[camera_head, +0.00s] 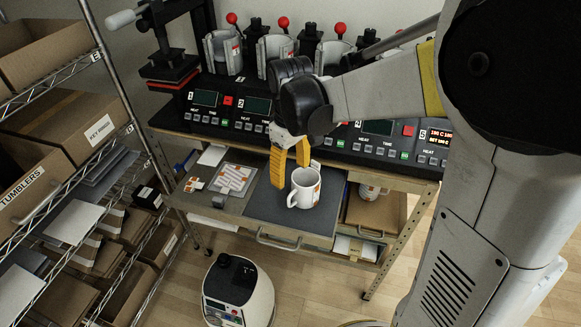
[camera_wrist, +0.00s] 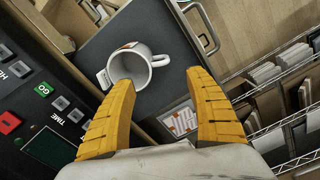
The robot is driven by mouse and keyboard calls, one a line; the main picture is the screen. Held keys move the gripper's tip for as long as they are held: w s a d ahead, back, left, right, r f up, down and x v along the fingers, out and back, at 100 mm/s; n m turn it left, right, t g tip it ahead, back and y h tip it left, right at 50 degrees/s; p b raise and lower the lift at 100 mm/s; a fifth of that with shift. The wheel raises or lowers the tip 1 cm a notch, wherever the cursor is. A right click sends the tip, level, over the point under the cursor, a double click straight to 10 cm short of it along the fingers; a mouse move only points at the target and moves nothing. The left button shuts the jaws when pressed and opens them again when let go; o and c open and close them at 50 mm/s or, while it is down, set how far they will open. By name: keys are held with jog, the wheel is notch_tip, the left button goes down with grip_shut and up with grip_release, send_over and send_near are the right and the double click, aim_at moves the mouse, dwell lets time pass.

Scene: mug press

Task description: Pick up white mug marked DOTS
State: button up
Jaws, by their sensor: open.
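A white mug (camera_head: 304,188) with orange-red marks stands upright on a dark grey drawer mat (camera_head: 262,208) below the mug press. Its handle points toward the lower left in the head view. Whether the marks are dots is too small to tell. My gripper (camera_head: 291,176) is open, its yellow fingers just left of and behind the mug. Nothing is between the fingers.
The mug press's control panel (camera_head: 205,117) runs behind the drawer. Sheets with printed patterns (camera_head: 233,180) lie left of the mat. A wire shelf (camera_head: 105,100) with boxes stands at left. A white rounded machine (camera_head: 238,292) is on the floor in front.

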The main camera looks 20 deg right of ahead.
aim_at(293, 192)
jog(key=f, duration=0.3)
jog(key=f+b, duration=0.1)
jog(key=f, duration=0.1)
jog(key=f+b, duration=0.1)
jog(key=f, duration=0.2)
jog(key=shift+s+d+f, duration=0.15)
jog(key=shift+s+f, duration=0.15)
jog(key=shift+c, duration=0.2)
grip_shut()
